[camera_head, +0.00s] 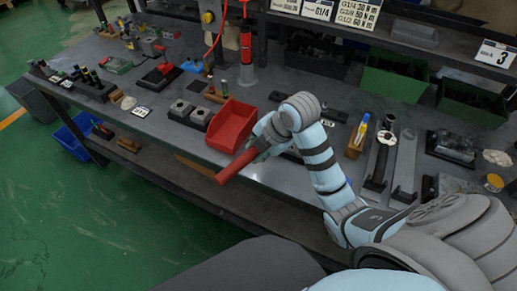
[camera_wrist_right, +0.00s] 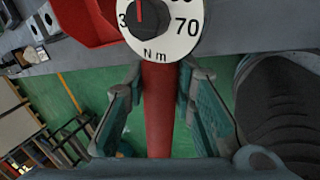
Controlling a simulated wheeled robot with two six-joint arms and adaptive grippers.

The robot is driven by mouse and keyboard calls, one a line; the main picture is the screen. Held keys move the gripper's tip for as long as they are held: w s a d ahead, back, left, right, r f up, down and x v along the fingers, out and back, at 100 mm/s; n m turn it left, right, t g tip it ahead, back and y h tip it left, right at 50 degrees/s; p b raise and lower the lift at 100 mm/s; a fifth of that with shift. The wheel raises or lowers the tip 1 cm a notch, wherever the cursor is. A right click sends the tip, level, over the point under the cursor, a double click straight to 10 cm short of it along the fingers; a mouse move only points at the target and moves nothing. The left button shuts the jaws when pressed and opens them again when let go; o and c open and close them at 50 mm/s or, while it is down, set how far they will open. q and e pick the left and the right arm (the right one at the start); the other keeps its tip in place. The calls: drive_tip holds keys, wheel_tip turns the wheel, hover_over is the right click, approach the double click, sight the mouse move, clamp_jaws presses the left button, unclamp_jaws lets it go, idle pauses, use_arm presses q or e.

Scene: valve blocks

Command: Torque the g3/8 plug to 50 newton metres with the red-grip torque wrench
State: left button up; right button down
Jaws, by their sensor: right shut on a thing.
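My right gripper (camera_head: 258,150) is shut on the red grip of the torque wrench (camera_head: 234,167), in front of the bench's front edge. In the right wrist view the red grip (camera_wrist_right: 158,115) runs between the two fingers. The wrench's round white dial (camera_wrist_right: 178,28) reads in N m, with 70 visible and a red pointer near the top. I cannot make out which plug is the g3/8 one. My left gripper is not in view.
A red open bin (camera_head: 231,124) stands near the front edge, just behind my right gripper. A red tool (camera_head: 246,45) hangs above the bench. Green bins (camera_head: 394,84) stand at the back right. Small parts crowd the bench's left end.

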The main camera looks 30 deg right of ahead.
drive_tip(key=shift+w+a+m, duration=0.15)
drive_tip(key=shift+w+m, duration=0.25)
drive_tip(key=shift+w, duration=0.1)
drive_tip(key=shift+w+f+h+b, duration=0.1)
drive_tip(key=shift+w+h+b, duration=0.2)
drive_tip(key=shift+b, duration=0.2)
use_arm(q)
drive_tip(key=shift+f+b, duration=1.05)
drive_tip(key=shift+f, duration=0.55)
use_arm(e)
drive_tip(key=shift+w+a+m, duration=0.1)
drive_tip(key=shift+w+m, duration=0.3)
drive_tip(key=shift+m, duration=0.1)
